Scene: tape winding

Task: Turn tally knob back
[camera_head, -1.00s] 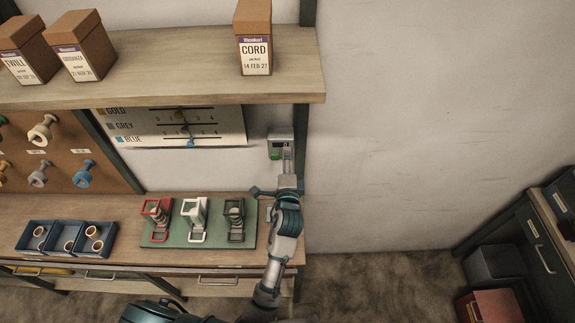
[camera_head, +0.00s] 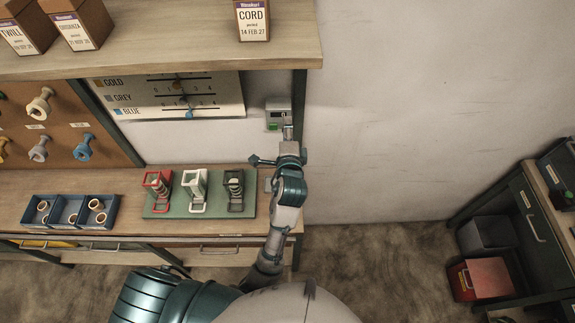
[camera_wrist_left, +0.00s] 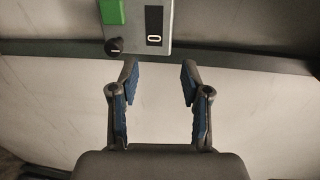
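The tally box (camera_head: 278,108) is a small grey unit on the wall, right of the chart and under the shelf. In the left wrist view the tally box (camera_wrist_left: 168,18) has a green part at left and a dark window reading 0. The black tally knob (camera_wrist_left: 114,46) sits at its lower left edge. My left gripper (camera_head: 288,130) is just below the box in the head view. In the left wrist view my left gripper (camera_wrist_left: 158,75) is open, with nothing between its fingers; the knob is beyond the left fingertip, apparently apart from it. My right gripper is not in view.
The shelf (camera_head: 180,62) with cartons overhangs the bench (camera_head: 140,180). Left of my arm, a green board (camera_head: 163,212) holds red, white and black stands. A blue tray (camera_head: 70,224) with rings lies farther left. The wall to the right is clear.

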